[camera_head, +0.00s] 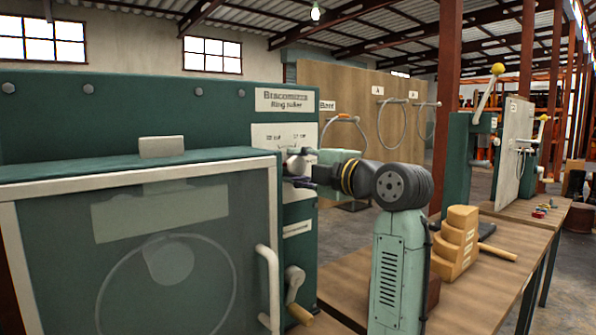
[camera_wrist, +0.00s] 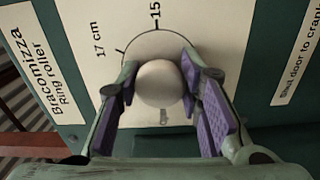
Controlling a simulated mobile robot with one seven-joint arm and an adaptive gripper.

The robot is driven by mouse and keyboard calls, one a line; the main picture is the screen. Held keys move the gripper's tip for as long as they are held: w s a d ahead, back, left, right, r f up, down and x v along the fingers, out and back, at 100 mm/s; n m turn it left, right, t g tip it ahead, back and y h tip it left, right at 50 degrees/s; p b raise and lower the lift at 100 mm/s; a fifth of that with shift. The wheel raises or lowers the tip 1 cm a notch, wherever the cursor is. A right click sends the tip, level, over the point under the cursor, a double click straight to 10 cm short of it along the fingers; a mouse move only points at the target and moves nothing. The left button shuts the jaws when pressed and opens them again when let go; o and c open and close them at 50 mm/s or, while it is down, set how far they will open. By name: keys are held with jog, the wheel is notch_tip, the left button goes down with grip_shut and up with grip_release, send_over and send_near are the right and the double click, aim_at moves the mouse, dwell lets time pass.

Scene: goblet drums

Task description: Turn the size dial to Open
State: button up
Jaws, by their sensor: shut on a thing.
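The size dial is a pale round knob (camera_wrist: 158,83) on a white plate of the green ring roller. The wrist view shows the marks "17 cm" and "15" around it. I cannot read "Open", and I cannot tell where the dial points. My gripper (camera_wrist: 160,88) has its purple-padded fingers shut on either side of the knob. In the head view my gripper (camera_head: 293,168) reaches the plate from the right and hides most of the dial. The plate (camera_head: 268,133) shows there below the "Bracomizza Ring roller" sign (camera_head: 284,101).
A framed clear door (camera_head: 170,240) with a white handle (camera_head: 268,285) covers the roller's front left. A crank (camera_head: 295,290) sits below the dial. A stepped wooden block (camera_head: 456,243) and a mallet (camera_head: 497,251) lie on the bench (camera_head: 470,295). Rings hang on a board behind.

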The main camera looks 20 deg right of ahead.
jog(key=shift+n, duration=0.5)
jog(key=o, duration=1.2)
jog(key=shift+c, duration=0.2)
jog(key=v, duration=1.2)
